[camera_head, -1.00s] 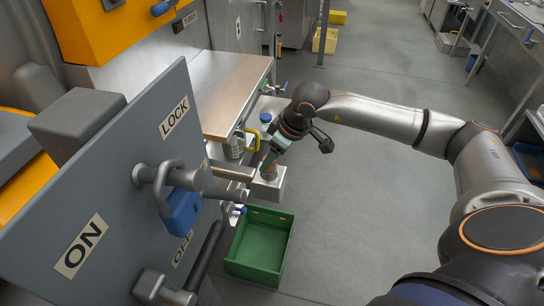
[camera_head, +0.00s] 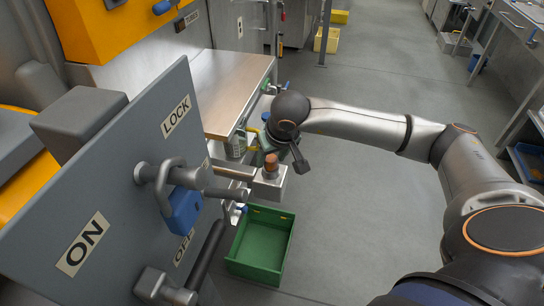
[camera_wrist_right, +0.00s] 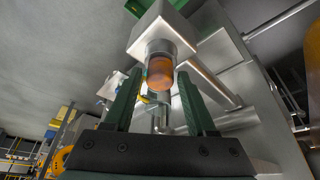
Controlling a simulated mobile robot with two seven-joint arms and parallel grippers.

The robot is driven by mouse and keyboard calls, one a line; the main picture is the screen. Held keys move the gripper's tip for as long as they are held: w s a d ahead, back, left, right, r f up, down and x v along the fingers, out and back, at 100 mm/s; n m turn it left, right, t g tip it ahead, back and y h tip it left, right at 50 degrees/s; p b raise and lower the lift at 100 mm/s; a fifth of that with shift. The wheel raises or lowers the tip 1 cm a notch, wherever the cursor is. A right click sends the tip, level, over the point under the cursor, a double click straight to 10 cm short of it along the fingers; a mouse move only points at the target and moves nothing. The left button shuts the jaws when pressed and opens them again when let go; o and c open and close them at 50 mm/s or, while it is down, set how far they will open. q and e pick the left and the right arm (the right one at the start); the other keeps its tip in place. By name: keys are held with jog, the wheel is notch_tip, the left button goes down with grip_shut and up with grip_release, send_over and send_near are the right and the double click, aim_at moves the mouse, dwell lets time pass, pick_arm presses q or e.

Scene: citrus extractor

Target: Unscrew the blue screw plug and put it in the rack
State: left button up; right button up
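My right gripper (camera_wrist_right: 160,84) shows open in the right wrist view, its two dark green fingers apart. An orange-brown cylinder (camera_wrist_right: 160,72) in a metal collar appears between the fingertips; I cannot tell whether they touch it. In the head view this cylinder (camera_head: 271,161) stands upright on a metal block (camera_head: 268,188), and the gripper is mostly hidden behind its wrist. A small blue piece (camera_head: 265,116) shows beside the wrist, and another blue piece (camera_head: 243,209) sits lower by the pipes. I cannot tell which is the screw plug. No rack is clearly recognisable. My left gripper is not in view.
A green crate (camera_head: 258,276) stands on the floor below the block. A large grey panel (camera_head: 120,170) with a lever and blue padlock (camera_head: 184,210) fills the left. A steel-topped bench (camera_head: 225,85) stands behind. The floor right of the crate is clear.

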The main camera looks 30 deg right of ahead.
jog(key=c, duration=0.7)
jog(key=n+y, duration=0.1)
jog(key=n, duration=0.2)
jog(key=shift+d, duration=0.2)
jog(key=n, duration=0.2)
jog(key=n+y, duration=0.1)
jog(key=n, duration=0.1)
jog(key=shift+g+y, duration=0.3)
jog(key=o, duration=0.8)
jog(key=shift+c, duration=0.2)
